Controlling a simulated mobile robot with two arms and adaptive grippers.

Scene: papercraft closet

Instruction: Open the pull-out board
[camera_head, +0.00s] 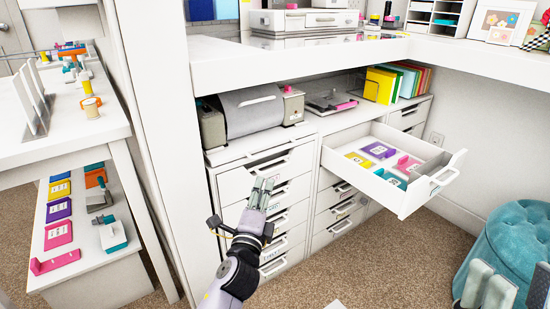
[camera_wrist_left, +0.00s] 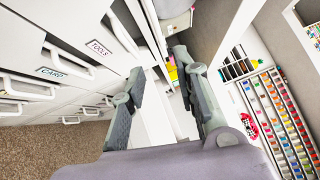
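A thin white board (camera_head: 262,147) lies flush under the grey machine, at the top of the left drawer cabinet. I take it to be the pull-out board, seen nearly edge-on. My left gripper (camera_head: 262,186) is in front of the cabinet's upper drawers, below the board's front edge. In the left wrist view its fingers (camera_wrist_left: 162,95) are apart with nothing between them. From the head view I cannot tell how far it is from the drawer fronts. My right gripper (camera_head: 487,286) shows partly at the lower right, its fingers apart and empty.
An open white drawer (camera_head: 402,205) juts out on the right, holding coloured labelled items. Closed drawers with bar handles (camera_head: 270,166) fill the left cabinet. A teal tufted stool (camera_head: 520,237) stands at right. A white wall panel (camera_head: 150,110) rises on the left. Brown carpet is open in front.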

